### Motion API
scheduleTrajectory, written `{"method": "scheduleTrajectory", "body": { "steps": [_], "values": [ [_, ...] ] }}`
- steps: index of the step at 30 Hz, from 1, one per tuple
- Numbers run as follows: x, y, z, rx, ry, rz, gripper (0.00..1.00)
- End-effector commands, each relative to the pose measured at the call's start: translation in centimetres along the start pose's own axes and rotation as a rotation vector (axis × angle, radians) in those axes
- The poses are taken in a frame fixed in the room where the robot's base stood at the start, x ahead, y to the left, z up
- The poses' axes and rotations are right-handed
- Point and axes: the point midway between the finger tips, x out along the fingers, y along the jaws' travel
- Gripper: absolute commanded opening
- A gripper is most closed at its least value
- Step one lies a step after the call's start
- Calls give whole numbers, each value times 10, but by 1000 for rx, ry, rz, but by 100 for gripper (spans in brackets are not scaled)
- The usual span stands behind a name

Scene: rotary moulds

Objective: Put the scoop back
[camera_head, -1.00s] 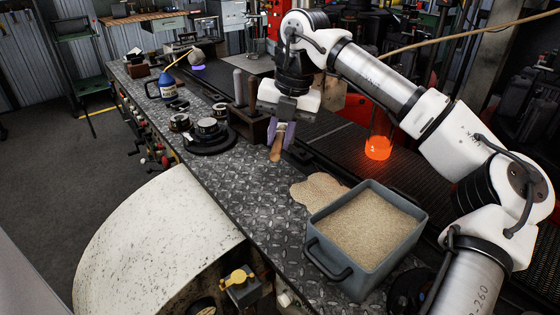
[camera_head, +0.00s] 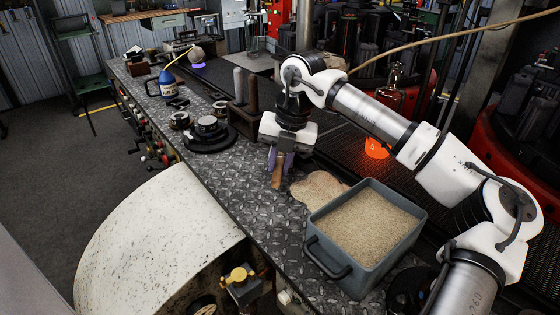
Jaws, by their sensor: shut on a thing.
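My gripper (camera_head: 281,161) is over the metal bench, left of the sand crate (camera_head: 366,262). The rest of the scoop is hidden by my gripper. The grey-blue crate is full of pale sand, and a patch of spilled sand (camera_head: 318,188) lies beside it.
Left of my gripper stand round black moulds (camera_head: 208,130) and a blue bottle (camera_head: 168,84). Two upright posts (camera_head: 239,86) stand behind it. An orange glowing piece (camera_head: 376,148) sits at the back, near dark machinery with a red base (camera_head: 497,145). Patterned bench plate (camera_head: 235,185) is bare in front.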

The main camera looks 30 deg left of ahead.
Motion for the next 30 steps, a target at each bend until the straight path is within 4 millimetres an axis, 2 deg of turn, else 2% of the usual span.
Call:
{"method": "scheduleTrajectory", "body": {
  "steps": [6,7,12,23,27,30],
  "values": [
    [8,-2,0,0,-1,1,0],
    [8,-2,0,0,0,0,19],
    [6,-1,0,0,0,0,39],
    [0,0,0,0,0,1,39],
    [-15,1,1,2,-4,0,39],
    [-38,1,1,2,-5,0,39]
  ]
}}
